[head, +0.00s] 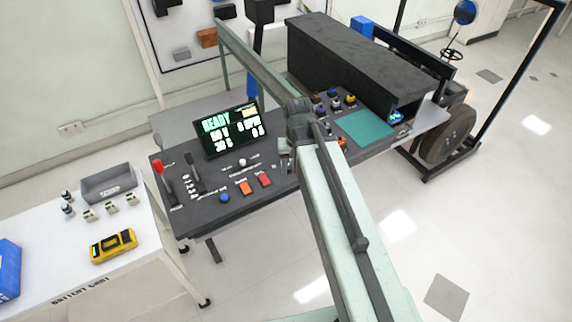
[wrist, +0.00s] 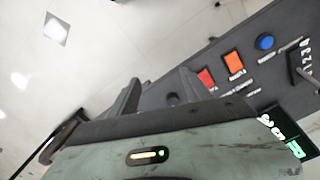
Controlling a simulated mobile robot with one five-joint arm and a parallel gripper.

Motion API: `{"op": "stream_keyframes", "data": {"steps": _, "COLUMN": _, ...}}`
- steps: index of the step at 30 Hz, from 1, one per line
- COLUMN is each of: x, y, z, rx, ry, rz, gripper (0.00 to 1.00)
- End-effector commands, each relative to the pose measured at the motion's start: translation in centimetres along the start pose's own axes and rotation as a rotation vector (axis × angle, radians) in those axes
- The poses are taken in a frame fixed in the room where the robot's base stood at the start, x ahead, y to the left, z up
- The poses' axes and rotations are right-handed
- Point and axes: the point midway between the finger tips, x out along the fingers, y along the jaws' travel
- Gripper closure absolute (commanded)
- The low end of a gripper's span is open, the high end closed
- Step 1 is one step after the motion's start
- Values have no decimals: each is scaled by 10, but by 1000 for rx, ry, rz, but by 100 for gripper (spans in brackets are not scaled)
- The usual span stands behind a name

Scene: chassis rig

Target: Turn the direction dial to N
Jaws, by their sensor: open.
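My gripper (wrist: 158,92) shows in the wrist view with its two dark fingers apart and nothing visible held between them. It is over the dark control console, on the far side of the red button from the blue one. A small dark shape (wrist: 173,98) shows between the fingers, low by the gripper body; I cannot tell if it is the direction dial. In the head view the console (head: 213,213) stands in the middle, and my arm covers part of it. I cannot make out the dial's marking or its pointer in either view.
The console bears a lit READY screen (head: 231,127), a red-topped lever (head: 159,167), a blue button (head: 225,197), an orange button (head: 245,187) and a red button (head: 264,180). A long black housing (head: 355,65) stands behind. A white cart (head: 140,245) with a yellow meter (head: 114,246) is left.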

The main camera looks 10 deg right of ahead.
Motion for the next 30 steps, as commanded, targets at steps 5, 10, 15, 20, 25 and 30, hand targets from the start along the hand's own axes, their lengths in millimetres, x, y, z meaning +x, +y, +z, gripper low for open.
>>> {"op": "stream_keyframes", "data": {"steps": 5, "x": 31, "y": -6, "z": -89, "rx": 233, "ry": 0, "rz": 0, "gripper": 44}}
{"op": "stream_keyframes", "data": {"steps": 10, "x": 38, "y": -10, "z": -123, "rx": 363, "ry": 0, "rz": 0, "gripper": 44}}
{"op": "stream_keyframes", "data": {"steps": 15, "x": 38, "y": -10, "z": -123, "rx": 379, "ry": 0, "rz": 0, "gripper": 44}}
{"op": "stream_keyframes", "data": {"steps": 20, "x": 52, "y": -10, "z": -122, "rx": 377, "ry": 0, "rz": 0, "gripper": 44}}
{"op": "stream_keyframes", "data": {"steps": 25, "x": 80, "y": -11, "z": -122, "rx": 376, "ry": 0, "rz": 0, "gripper": 44}}
{"op": "stream_keyframes", "data": {"steps": 30, "x": 109, "y": -11, "z": -122, "rx": 375, "ry": 0, "rz": 0, "gripper": 44}}
